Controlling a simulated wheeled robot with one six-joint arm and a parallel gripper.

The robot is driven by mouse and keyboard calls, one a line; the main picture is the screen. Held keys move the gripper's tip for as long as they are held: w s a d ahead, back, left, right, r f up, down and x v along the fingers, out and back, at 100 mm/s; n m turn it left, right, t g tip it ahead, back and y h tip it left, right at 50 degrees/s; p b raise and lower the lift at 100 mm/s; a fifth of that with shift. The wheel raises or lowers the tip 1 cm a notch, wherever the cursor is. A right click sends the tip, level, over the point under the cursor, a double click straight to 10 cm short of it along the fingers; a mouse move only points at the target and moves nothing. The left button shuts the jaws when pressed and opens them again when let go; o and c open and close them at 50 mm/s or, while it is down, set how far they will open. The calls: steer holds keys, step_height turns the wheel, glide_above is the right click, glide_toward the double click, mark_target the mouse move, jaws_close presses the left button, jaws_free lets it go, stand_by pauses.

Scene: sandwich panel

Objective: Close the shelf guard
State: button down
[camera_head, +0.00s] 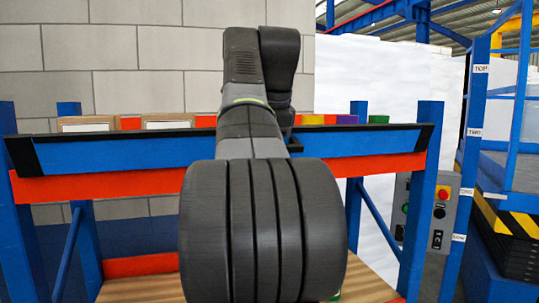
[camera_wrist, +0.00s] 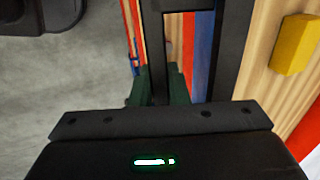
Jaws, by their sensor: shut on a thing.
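The shelf guard (camera_head: 95,152) is a long blue panel with a black top edge and black ends. In the head view it spans the front of the rack, just above an orange beam (camera_head: 60,187). My arm covers its middle. My gripper is mostly hidden behind my arm there, at the guard's middle. In the wrist view my gripper (camera_wrist: 197,8) has two dark fingers reaching up, shut on the guard's dark edge. The exact contact is hard to make out.
Cardboard boxes (camera_head: 168,122) and small coloured blocks sit behind the guard. Blue rack posts (camera_head: 420,195) stand at both sides. A control box (camera_head: 438,208) with buttons is at the right. A wooden lower shelf (camera_head: 140,290) shows below. The wrist view shows a yellow block (camera_wrist: 295,45).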

steer(key=shift+w+g, duration=0.15)
steer(key=shift+g, duration=0.25)
steer(key=c, duration=1.4)
jaws_free()
